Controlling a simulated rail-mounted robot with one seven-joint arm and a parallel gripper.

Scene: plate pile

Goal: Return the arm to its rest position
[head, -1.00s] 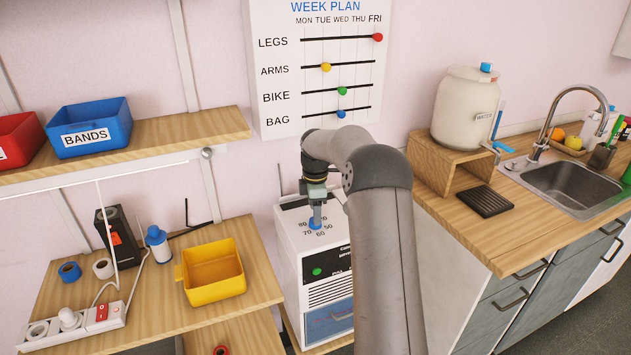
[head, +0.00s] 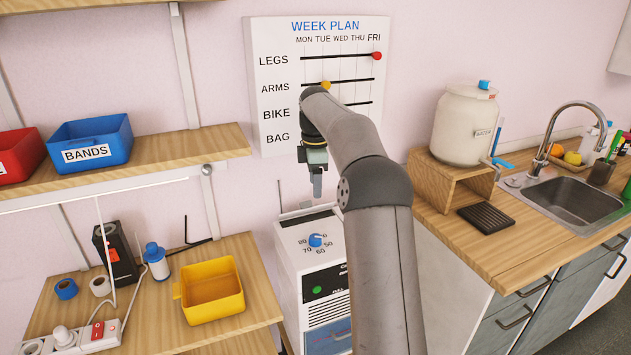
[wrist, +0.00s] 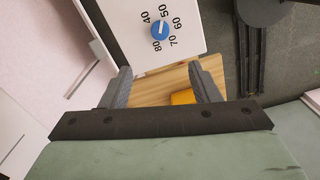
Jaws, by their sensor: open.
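My gripper (head: 317,190) hangs in front of the wall, above the white machine (head: 312,240) with the blue dial (head: 315,240). It points down and is clear of the dial. In the wrist view my gripper (wrist: 163,88) shows two grey fingers spread apart with nothing between them. The blue dial (wrist: 160,30) is beyond the fingertips in that view, with numbers from 40 to 80 around it. My arm crosses the middle of the head view and hides part of the week plan board (head: 290,80).
A wooden shelf (head: 190,146) with a blue BANDS bin (head: 90,142) is on the left. Below it, a bench holds a yellow bin (head: 212,290) and a power strip (head: 70,345). On the right, a counter (head: 450,235) carries a water jug (head: 463,125) and a sink (head: 575,200).

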